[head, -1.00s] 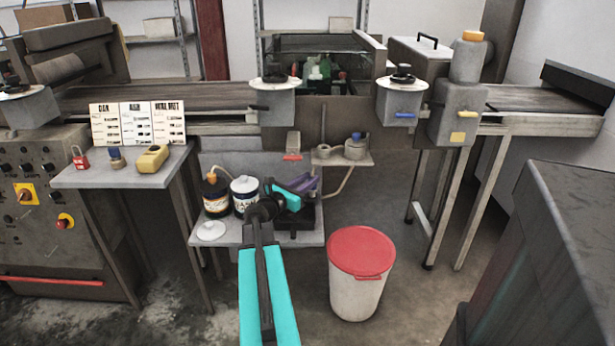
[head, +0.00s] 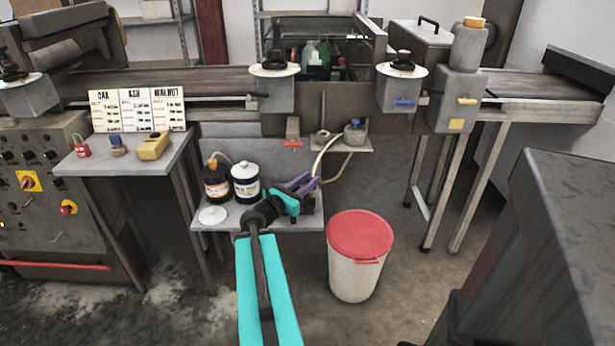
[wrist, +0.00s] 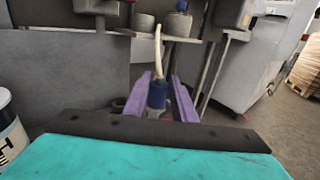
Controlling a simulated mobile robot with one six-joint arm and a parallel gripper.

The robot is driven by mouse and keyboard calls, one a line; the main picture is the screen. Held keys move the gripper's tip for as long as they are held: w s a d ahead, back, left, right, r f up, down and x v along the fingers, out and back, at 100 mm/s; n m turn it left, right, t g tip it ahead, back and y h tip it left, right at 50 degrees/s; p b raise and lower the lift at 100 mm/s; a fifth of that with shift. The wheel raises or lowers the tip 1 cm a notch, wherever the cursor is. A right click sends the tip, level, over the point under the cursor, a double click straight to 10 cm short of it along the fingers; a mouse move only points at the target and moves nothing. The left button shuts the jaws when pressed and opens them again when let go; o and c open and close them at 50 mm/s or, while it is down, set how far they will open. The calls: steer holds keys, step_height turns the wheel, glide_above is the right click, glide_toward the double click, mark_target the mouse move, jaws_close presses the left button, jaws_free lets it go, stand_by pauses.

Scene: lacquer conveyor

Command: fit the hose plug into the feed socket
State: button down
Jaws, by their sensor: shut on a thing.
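My gripper (head: 308,184) has purple fingers and is above the right part of the low bench. In the wrist view its fingers (wrist: 160,88) are shut on the blue hose plug (wrist: 157,96). A cream hose (wrist: 158,48) rises from the plug's top towards the small shelf; in the head view the hose (head: 322,154) runs from the shelf to my gripper. I cannot make out the plug's lower end. I cannot identify the feed socket for certain; a grey block with a red lever (head: 292,130) hangs under the conveyor, up and left of my gripper.
A red-lidded bin (head: 357,275) stands to the right. A small shelf (head: 350,149) holds a blue-topped pot (head: 354,132).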

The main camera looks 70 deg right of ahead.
steer(key=shift+s+a+r+p, duration=0.15)
steer(key=shift+a+p, duration=0.2)
steer(key=shift+p, duration=1.35)
steer(key=shift+s+a+r+p, duration=0.15)
steer(key=shift+a+p, duration=0.2)
steer(key=shift+p, duration=1.3)
steer(key=shift+s+a+f+p, duration=0.1)
steer(key=shift+s+a+p, duration=0.1)
steer(key=shift+a+p, duration=0.55)
steer(key=shift+s+a+f+p, duration=0.1)
steer(key=shift+s+a+p, duration=0.25)
steer(key=shift+p, duration=0.65)
steer(key=shift+s+a+f+p, duration=0.1)
steer(key=shift+a+p, duration=0.55)
steer(key=shift+p, duration=0.2)
